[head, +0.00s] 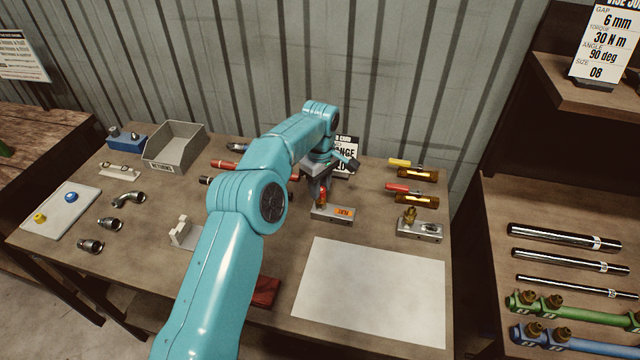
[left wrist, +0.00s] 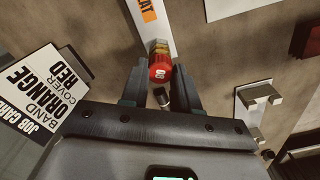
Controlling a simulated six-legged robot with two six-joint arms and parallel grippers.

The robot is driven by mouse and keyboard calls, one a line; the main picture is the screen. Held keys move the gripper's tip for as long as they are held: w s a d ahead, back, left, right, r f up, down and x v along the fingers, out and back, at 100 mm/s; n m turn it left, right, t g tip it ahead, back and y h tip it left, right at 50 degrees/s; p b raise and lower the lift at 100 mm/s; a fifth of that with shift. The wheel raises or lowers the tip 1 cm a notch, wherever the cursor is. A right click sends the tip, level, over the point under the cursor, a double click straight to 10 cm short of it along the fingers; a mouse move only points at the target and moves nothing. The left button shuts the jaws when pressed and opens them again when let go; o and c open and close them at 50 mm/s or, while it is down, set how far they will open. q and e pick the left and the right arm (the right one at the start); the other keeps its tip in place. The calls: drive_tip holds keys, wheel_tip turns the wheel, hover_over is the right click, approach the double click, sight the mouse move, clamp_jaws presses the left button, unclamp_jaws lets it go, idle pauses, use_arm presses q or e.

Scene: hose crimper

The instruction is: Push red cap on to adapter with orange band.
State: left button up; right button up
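The red cap (head: 322,194) is at the upright adapter on the small metal block (head: 326,214) that bears an orange label. The left wrist view shows the red cap (left wrist: 161,68) lined up with the adapter (left wrist: 158,46), whose brass and orange-yellow part shows just beyond it. I cannot tell how far the cap is pushed on. My left gripper (head: 321,188) points down over the block. In the left wrist view its fingertips (left wrist: 160,72) lie close along both sides of the cap and appear shut on it. My right gripper is not in view.
A job card (left wrist: 38,90) reading orange band, cover red stands behind. A block with a brass fitting (head: 419,228) stands to the right. Red- and yellow-handled tools lie behind it. A white sheet (head: 372,290) covers the front right. A grey bin (head: 175,147) and loose metal fittings are left.

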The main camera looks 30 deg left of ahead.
use_arm(q)
drive_tip(key=o, duration=0.4)
drive_tip(key=shift+f, duration=0.1)
wheel_tip(320, 180, up, 5)
drive_tip(key=shift+w+r, duration=0.1)
drive_tip(key=shift+r, duration=0.1)
wheel_tip(320, 180, up, 7)
drive_tip(key=p, duration=0.3)
drive_tip(key=shift+f+p, duration=0.15)
drive_tip(key=shift+p, duration=0.25)
drive_tip(key=shift+s, duration=0.25)
